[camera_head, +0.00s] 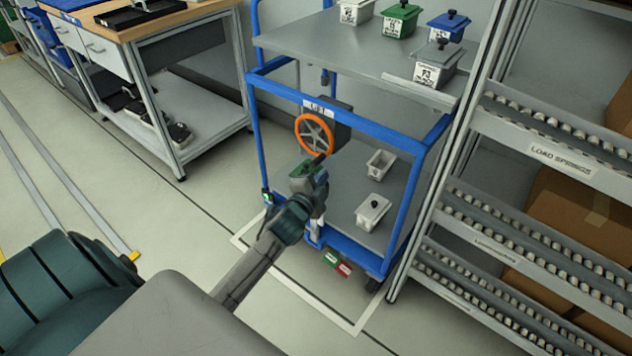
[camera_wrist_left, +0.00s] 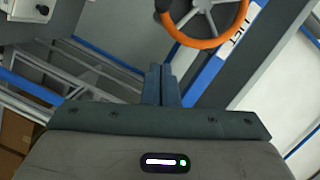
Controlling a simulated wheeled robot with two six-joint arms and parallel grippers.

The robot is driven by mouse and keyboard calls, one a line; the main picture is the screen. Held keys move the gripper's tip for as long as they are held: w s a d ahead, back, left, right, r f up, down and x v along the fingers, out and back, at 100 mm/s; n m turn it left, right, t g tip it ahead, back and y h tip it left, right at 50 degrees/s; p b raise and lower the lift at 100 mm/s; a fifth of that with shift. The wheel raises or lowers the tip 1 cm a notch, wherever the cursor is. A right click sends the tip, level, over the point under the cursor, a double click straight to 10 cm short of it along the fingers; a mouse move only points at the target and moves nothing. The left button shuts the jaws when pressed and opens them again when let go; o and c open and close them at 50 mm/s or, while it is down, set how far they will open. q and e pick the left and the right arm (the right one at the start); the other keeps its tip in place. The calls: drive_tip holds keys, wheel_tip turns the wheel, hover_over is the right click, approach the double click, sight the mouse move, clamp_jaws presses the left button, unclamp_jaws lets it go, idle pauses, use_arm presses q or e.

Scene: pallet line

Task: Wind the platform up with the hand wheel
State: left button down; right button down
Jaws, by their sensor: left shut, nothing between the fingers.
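The hand wheel (camera_head: 314,133) has an orange rim and grey spokes. It is on a dark box at the front of a blue-framed cart. My left gripper (camera_head: 318,163) is shut and empty, just below the wheel in the head view. In the left wrist view the closed fingertips (camera_wrist_left: 161,72) point toward the wheel's orange rim (camera_wrist_left: 205,42), with a small gap showing between them. The grey platform (camera_head: 325,45) is the cart's top deck and bears several small lidded bins. My right gripper is not in view.
The cart's lower shelf (camera_head: 345,205) holds two pale bins. A roller rack (camera_head: 520,190) stands close on the right, with cardboard boxes inside. A workbench (camera_head: 165,95) stands at the left. The floor between bench and cart is clear.

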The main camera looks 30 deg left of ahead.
sight(318, 164)
use_arm(q)
drive_tip(key=w+a+f, duration=0.2)
drive_tip(key=w+a, duration=0.2)
drive_tip(key=w, duration=0.1)
drive_tip(key=shift+w+a+f, duration=0.2)
drive_tip(key=shift+w, duration=0.2)
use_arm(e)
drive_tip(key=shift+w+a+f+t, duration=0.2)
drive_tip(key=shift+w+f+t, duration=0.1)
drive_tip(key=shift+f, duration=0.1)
use_arm(q)
drive_tip(key=shift+a+f+m+b, duration=0.3)
drive_tip(key=shift+a+f+b, duration=0.15)
drive_tip(key=shift+b, duration=0.35)
drive_tip(key=shift+a, duration=0.2)
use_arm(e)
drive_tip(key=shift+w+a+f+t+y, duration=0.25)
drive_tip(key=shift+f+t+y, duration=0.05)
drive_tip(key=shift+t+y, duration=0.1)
